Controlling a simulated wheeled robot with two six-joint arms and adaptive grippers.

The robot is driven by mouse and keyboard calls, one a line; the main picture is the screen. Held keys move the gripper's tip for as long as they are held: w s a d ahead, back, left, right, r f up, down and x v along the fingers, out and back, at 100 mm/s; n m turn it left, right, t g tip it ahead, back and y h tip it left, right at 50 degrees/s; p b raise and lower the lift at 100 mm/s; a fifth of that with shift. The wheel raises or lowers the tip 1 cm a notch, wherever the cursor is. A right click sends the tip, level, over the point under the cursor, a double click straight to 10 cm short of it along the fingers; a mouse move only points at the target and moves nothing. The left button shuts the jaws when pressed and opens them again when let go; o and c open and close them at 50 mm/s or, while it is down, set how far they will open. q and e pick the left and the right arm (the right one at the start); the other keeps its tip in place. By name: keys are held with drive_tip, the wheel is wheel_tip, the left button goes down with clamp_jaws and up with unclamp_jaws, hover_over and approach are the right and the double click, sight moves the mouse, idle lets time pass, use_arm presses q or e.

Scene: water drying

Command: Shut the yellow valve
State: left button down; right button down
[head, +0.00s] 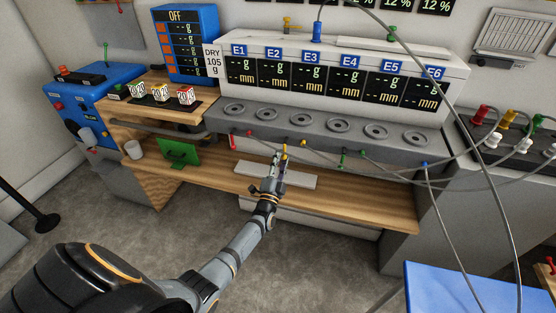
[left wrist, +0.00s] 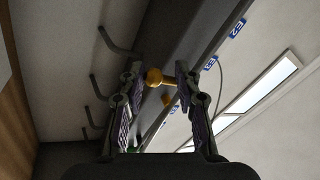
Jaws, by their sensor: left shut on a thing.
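The yellow valve (head: 284,154) sticks out below the front edge of the grey counter (head: 262,124), under the displays. My left gripper (head: 278,160) has reached it from the front and is shut on it. In the left wrist view the valve's round yellow knob (left wrist: 154,77) shows between the two fingers, with a yellow stem beside it. The fingertips partly hide the valve in the head view. My right gripper is in neither view.
A red valve (head: 233,134), a green valve (head: 343,157) and a blue valve (head: 424,164) are along the same counter edge. Grey cables hang across the right side. A wooden shelf (head: 370,197) lies below, with a green item (head: 178,153) at its left.

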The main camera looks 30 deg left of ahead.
use_arm(q)
drive_tip(key=shift+d, duration=0.25)
idle(0.3)
drive_tip(key=c, duration=1.1)
unclamp_jaws()
drive_tip(key=shift+w, duration=0.1)
drive_tip(key=shift+o, duration=1.2)
drive_tip(key=shift+d+r, duration=0.2)
drive_tip(key=shift+a+f, duration=0.1)
drive_tip(key=shift+f, duration=0.05)
drive_tip(key=v, duration=1.2)
